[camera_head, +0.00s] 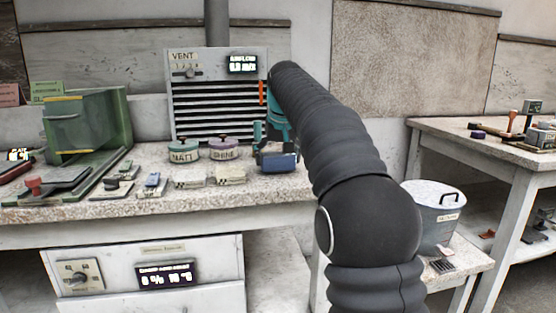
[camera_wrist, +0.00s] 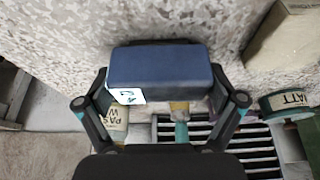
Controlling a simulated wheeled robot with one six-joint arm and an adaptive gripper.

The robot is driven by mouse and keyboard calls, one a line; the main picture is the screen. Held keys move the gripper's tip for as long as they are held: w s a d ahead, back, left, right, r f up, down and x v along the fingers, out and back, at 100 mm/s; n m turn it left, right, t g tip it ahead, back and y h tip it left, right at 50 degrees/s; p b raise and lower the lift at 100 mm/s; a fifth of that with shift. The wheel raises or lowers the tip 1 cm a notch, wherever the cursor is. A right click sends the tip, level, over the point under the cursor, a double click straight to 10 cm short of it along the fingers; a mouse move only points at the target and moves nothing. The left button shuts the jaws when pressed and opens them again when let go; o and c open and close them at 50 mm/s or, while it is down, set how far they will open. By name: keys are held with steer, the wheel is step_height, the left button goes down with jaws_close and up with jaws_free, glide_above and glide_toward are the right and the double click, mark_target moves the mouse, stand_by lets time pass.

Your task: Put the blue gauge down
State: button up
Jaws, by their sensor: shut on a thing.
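The blue gauge (camera_head: 280,163) is a dark blue block at the right end of the stone-topped workbench (camera_head: 230,196). In the wrist view the blue gauge (camera_wrist: 160,68) lies across between my fingers, with a small white label at its lower left. My gripper (camera_wrist: 160,98) is shut on it, a finger at each side. In the head view my gripper (camera_head: 270,140) is partly hidden by my arm. The gauge is over or on the bench top; I cannot tell whether it touches.
A slatted vent box (camera_head: 218,105) stands behind the gauge. Tins marked MATT (camera_head: 184,151) and SHINE (camera_head: 223,148) stand to its left. A green open box (camera_head: 100,120) is farther left. A grey bin (camera_head: 435,212) stands lower right. Bare bench top shows before the gauge.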

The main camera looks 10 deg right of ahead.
steer(key=shift+f, duration=0.15)
steer(key=o, duration=0.7)
steer(key=shift+p+v, duration=1.4)
steer(key=shift+v, duration=4.75)
